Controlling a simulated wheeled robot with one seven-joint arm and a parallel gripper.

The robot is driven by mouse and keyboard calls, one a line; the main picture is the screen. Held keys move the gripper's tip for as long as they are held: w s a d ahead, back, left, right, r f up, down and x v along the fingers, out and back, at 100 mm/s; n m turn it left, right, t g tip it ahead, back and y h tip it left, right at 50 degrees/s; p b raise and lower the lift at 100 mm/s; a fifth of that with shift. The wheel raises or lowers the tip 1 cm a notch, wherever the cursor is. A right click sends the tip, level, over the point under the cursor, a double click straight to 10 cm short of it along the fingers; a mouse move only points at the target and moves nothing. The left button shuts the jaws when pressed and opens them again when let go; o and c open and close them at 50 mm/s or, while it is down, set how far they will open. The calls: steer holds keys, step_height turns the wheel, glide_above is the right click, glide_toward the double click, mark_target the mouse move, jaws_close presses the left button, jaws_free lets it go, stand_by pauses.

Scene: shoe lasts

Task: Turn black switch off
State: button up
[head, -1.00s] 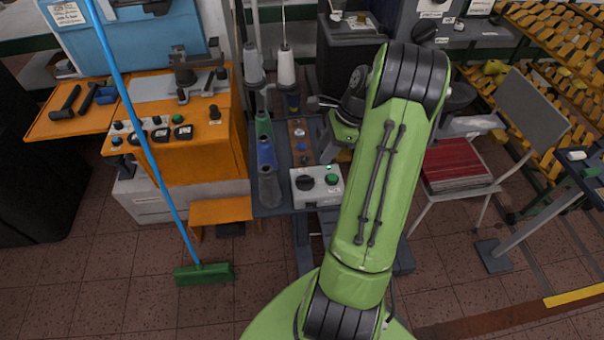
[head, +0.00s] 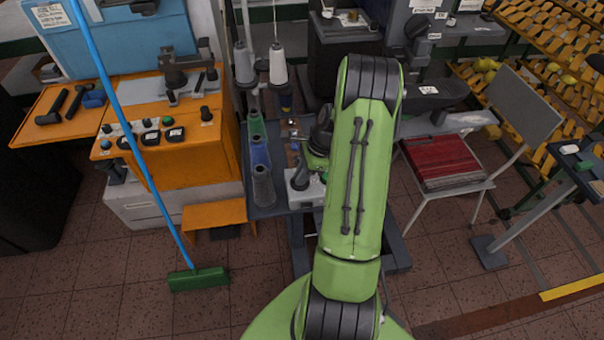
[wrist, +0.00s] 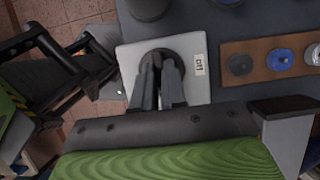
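The black switch (wrist: 150,52) is a round dark knob on a pale grey control box (wrist: 196,88). The box also shows in the head view (head: 299,202), on the bench, partly covered by my arm. In the wrist view my gripper (wrist: 158,62) has its two grey fingers at the knob, with a narrow gap between them. The fingertips overlap the knob and hide its middle, so its turn angle and any hold on it are unclear. A small label (wrist: 199,64) sits beside the knob and appears to read "off". The gripper also shows dark over the box in the head view (head: 300,178).
An orange machine (head: 180,162) and a blue-handled broom (head: 198,279) are farther left. A chair with a red stack (head: 440,163) stands right.

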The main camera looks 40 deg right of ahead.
jaws_close()
steer(key=shift+n, duration=0.3)
steer(key=n+g+p, duration=0.1)
steer(key=n, duration=0.1)
steer(key=shift+w+r+n+y, duration=0.1)
steer(key=shift+n+y, duration=0.2)
steer(key=n+g, duration=0.1)
steer(key=n, duration=0.1)
steer(key=n+g, duration=0.1)
steer(key=n, duration=0.2)
steer(key=shift+w+p, duration=0.2)
steer(key=shift+p, duration=0.1)
steer(key=n+g, duration=0.1)
steer(key=n, duration=0.4)
steer(key=shift+w+g+b, duration=0.1)
steer(key=shift+g+b, duration=0.25)
steer(key=shift+g, duration=0.05)
steer(key=shift+n+g+h+b, duration=0.6)
steer(key=shift+n+h, duration=0.2)
steer(key=shift+n, duration=1.5)
steer(key=shift+w, duration=0.1)
